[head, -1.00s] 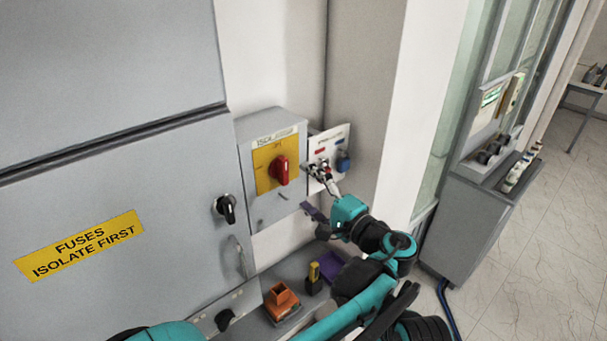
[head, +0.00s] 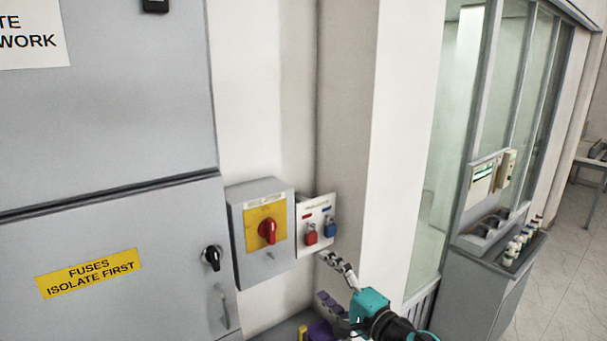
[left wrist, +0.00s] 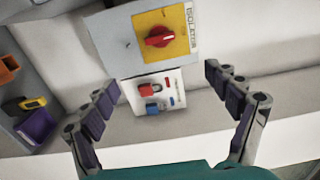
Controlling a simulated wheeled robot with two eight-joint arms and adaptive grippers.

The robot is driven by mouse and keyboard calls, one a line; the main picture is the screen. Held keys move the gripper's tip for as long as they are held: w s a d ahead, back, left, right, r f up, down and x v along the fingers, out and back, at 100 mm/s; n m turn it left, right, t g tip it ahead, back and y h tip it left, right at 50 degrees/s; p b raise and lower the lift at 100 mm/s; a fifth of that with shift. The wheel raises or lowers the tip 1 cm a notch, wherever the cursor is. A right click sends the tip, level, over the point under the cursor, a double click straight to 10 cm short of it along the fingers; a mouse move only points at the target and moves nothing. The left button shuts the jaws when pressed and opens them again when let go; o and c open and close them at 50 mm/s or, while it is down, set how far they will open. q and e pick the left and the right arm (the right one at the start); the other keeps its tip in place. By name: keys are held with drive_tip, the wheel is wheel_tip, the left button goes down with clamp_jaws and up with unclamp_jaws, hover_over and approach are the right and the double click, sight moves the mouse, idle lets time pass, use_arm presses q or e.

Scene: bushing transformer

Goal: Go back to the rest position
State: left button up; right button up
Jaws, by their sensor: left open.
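My left gripper (head: 326,258) is open and empty, just below the white padlock board (head: 303,215) in the head view. In the left wrist view its two fingers (left wrist: 160,82) are spread wide, with the board seen between and beyond them. A red padlock (head: 311,236) and a blue padlock (head: 330,230) hang on the board, apart from the fingers. They also show in the left wrist view, red (left wrist: 150,89) and blue (left wrist: 153,107). My right gripper is in neither view.
A grey isolator box with a red rotary switch (head: 267,231) is left of the board. A grey cabinet (head: 120,220) stands further left. A purple holder (left wrist: 38,127) and a yellow-black item (left wrist: 32,103) are below. A console (head: 483,255) stands at the right.

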use_arm(q)
drive_tip(key=s+a+f+n+g+h+b, duration=0.25)
drive_tip(key=a+f+b, duration=0.25)
drive_tip(key=a+f, duration=0.45)
drive_tip(key=s+a+f+n+g+h+b, duration=0.1)
drive_tip(key=s+a+f+g+b, duration=0.3)
drive_tip(key=a+f, duration=0.55)
drive_tip(key=s+a+f+n+h+b, duration=0.1)
drive_tip(key=s+f+n+h+b, duration=0.2)
drive_tip(key=f, duration=0.7)
drive_tip(key=s+a+f+n+h+b, duration=0.2)
drive_tip(key=s+f+n+h+b, duration=0.2)
drive_tip(key=s+f+b, duration=0.4)
drive_tip(key=s+f+g, duration=0.1)
drive_tip(key=s, duration=0.3)
drive_tip(key=shift+s+a+f, duration=0.3)
drive_tip(key=shift+f, duration=0.05)
drive_tip(key=shift+n, duration=0.25)
drive_tip(key=shift+c, duration=0.3)
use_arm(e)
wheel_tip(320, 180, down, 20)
